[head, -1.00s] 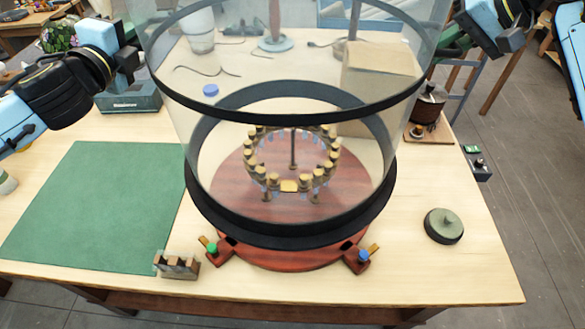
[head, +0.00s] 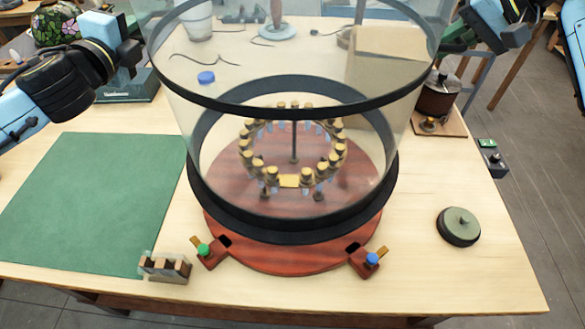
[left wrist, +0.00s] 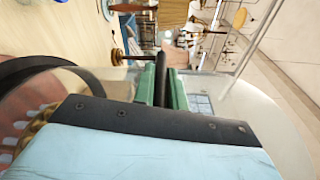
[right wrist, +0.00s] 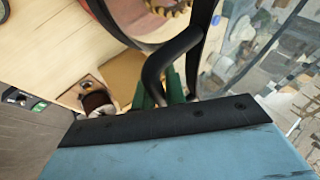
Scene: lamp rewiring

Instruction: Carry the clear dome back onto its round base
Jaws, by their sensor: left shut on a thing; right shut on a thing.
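The clear dome (head: 178,110) is a wide see-through cylinder with black bands. It hangs upright or nearly so over the round red-brown base (head: 290,258), whose front edge shows below the lower band. A ring of brass-capped pieces (head: 288,181) stands on the base, inside the dome's outline. My left gripper (left wrist: 165,85) is shut on a dark side handle (left wrist: 172,56). My right gripper (right wrist: 168,92) is shut on the curved black handle (right wrist: 172,52) opposite.
Two small clamps, green-tipped (head: 208,251) and blue-tipped (head: 366,262), sit at the base's front edge. A green mat (head: 85,200) lies left, a slotted wooden block (head: 165,267) front left, and a dark round lid (head: 459,227) right. A brown pot (head: 438,95) stands behind right.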

